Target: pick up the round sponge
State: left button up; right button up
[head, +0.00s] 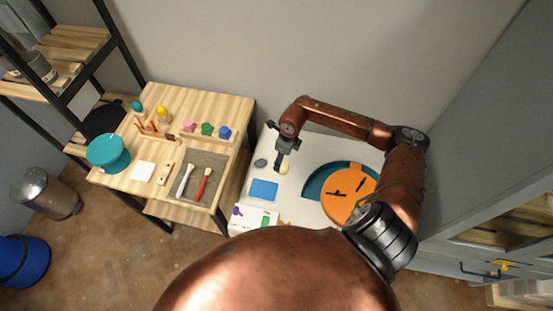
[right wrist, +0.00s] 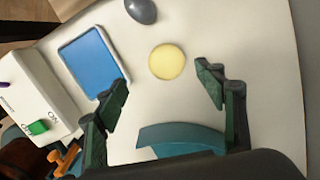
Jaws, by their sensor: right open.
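The round sponge (head: 284,168) is a small pale yellow disc lying on the white table. In the right wrist view the round sponge (right wrist: 167,62) lies flat, a little beyond the fingertips and between their lines. My right gripper (head: 281,160) is above the table beside the sponge. In the right wrist view my right gripper (right wrist: 163,88) has its green-padded fingers spread wide, with nothing between them. The left gripper is not in view.
A blue tray (right wrist: 90,62) and a dark grey oval stone (right wrist: 141,10) lie near the sponge. A white switch box (right wrist: 30,100) stands at left. A wooden table (head: 210,105) with tools stands left.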

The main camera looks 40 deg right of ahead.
aim_at(282, 166)
jog(key=shift+w+a+f, duration=0.25)
jog(key=shift+w+f, duration=0.1)
jog(key=shift+f, duration=0.3)
jog(key=f, duration=0.1)
jog(key=d+f, duration=0.1)
jog(key=shift+s+f, duration=0.25)
jog(key=shift+f, duration=0.05)
notch_tip(282, 166, down, 3)
jog(key=shift+d+r, duration=0.1)
jog(key=shift+r, duration=0.1)
jog(key=shift+w+f, duration=0.1)
jog(key=shift+f, duration=0.5)
jog(key=c, duration=0.9)
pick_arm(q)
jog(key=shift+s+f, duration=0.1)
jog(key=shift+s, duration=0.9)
pick_arm(e)
jog(key=shift+c, duration=0.2)
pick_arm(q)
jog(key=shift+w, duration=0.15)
pick_arm(e)
jog(key=shift+w+r, duration=0.1)
jog(key=shift+r, duration=0.05)
